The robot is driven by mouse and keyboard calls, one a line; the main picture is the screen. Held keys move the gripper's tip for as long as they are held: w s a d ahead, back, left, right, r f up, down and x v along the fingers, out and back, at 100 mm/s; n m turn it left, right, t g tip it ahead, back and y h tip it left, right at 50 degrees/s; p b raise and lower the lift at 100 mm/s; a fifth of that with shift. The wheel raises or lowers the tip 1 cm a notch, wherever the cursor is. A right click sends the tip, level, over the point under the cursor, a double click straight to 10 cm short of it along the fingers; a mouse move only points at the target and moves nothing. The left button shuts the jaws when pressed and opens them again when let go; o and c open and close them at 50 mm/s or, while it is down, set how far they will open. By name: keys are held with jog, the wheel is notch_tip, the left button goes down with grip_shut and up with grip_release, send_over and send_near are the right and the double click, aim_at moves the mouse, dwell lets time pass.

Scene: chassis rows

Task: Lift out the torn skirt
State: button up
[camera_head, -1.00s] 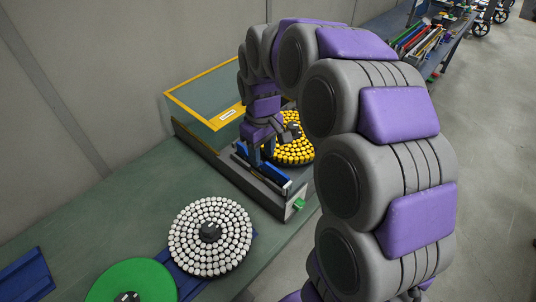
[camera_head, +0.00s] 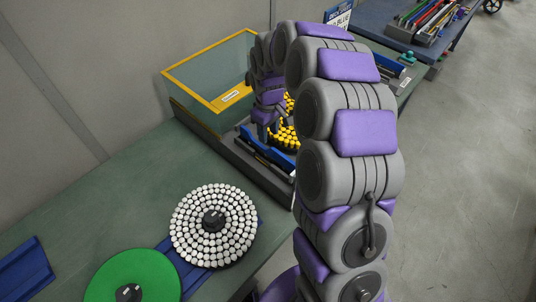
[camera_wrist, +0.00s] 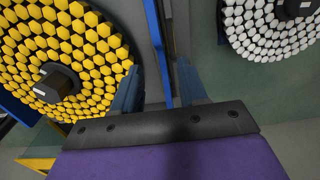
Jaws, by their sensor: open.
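A long blue strip (camera_head: 266,150) with a dark edge lies in the grey slotted side of the chassis (camera_head: 240,158), and is probably the skirt; I cannot make out a tear. In the wrist view a blue upright strip (camera_wrist: 156,40) runs between my two open fingers. My gripper (camera_wrist: 157,66) is open and points down over it. I cannot tell whether either finger touches it. In the head view my gripper (camera_head: 268,122) is seen small beside the strip, its fingertips partly hidden.
A yellow-bristled round brush (camera_wrist: 85,65) sits close to the left finger, and a white one (camera_head: 190,225) lies on the green bench (camera_head: 120,190). A green disc (camera_head: 120,272) and blue parts lie nearby.

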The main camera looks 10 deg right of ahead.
aim_at(269, 145)
jog(key=shift+d+f, duration=0.2)
jog(key=shift+f, duration=1.3)
notch_tip(269, 145, down, 5)
jog(key=shift+s+a+f+b, duration=0.1)
jog(key=shift+a+b, duration=0.05)
jog(key=shift+b, duration=0.8)
grip_shut()
